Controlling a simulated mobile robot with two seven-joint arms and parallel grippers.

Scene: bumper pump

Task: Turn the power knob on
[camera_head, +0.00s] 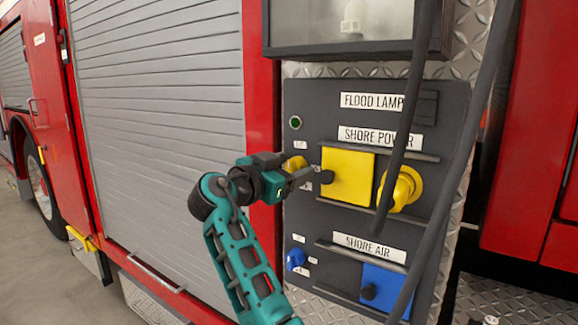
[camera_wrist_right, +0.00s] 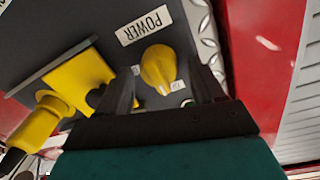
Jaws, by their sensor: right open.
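The power knob (camera_head: 294,163) is a small round yellow knob on the left side of the dark panel, level with the SHORE POWER section. In the right wrist view the yellow knob (camera_wrist_right: 158,68) shows whole, with small white labels beside it. My right gripper (camera_head: 297,171) is open at the knob and partly hides it in the head view. In the right wrist view its two dark fingers (camera_wrist_right: 163,88) appear on either side of the knob with gaps. I cannot tell how deep the knob sits between them or whether they touch it. My left gripper is not in view.
Right of the knob are a yellow cover (camera_head: 347,177) and a yellow plug (camera_head: 402,188). Below are a blue knob (camera_head: 296,258) and blue cover (camera_head: 385,289). Dark cables (camera_head: 470,140) hang before the panel's right side. A grey shutter (camera_head: 160,120) stands left.

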